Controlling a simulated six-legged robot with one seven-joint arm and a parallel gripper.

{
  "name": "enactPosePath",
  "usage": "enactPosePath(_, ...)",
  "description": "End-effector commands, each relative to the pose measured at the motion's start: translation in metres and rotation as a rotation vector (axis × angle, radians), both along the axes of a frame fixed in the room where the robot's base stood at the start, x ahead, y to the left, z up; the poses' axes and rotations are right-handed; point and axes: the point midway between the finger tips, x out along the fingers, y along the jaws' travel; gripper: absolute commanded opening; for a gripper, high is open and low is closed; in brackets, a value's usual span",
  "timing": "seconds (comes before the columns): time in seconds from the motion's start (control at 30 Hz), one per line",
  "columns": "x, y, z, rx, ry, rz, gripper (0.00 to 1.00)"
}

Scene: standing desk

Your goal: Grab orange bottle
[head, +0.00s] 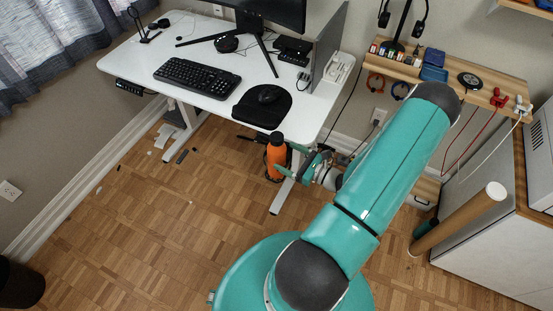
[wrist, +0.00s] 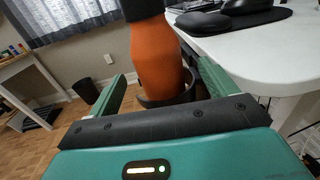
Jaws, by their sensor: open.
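The orange bottle (head: 276,160) with a black cap is upright beside the front edge of the white desk in the head view. In the wrist view the bottle (wrist: 158,58) fills the upper middle, with its base in a dark ring-like holder (wrist: 168,97); its top is cut off. My gripper (head: 290,161) is at the bottle's right in the head view. In the wrist view my gripper (wrist: 162,72) is open, with one teal finger on each side of the bottle's lower part. I cannot tell whether either finger touches it.
The white desk (head: 215,55) bears a keyboard (head: 197,77), a mouse on a black pad (head: 262,104) and a monitor. Its edge is close to my right finger in the wrist view. A wooden shelf (head: 450,85) is on the right wall. The floor left of the bottle is mostly clear.

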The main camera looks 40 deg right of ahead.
Motion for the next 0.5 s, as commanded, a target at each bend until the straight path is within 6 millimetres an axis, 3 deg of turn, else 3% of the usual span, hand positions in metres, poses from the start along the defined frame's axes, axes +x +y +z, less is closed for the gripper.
enactPosePath(0.3,0.044,0.014,0.002,0.001,0.000,0.002,0.84)
enactPosePath(0.5,0.048,0.015,0.002,0.000,0.001,0.000,0.84)
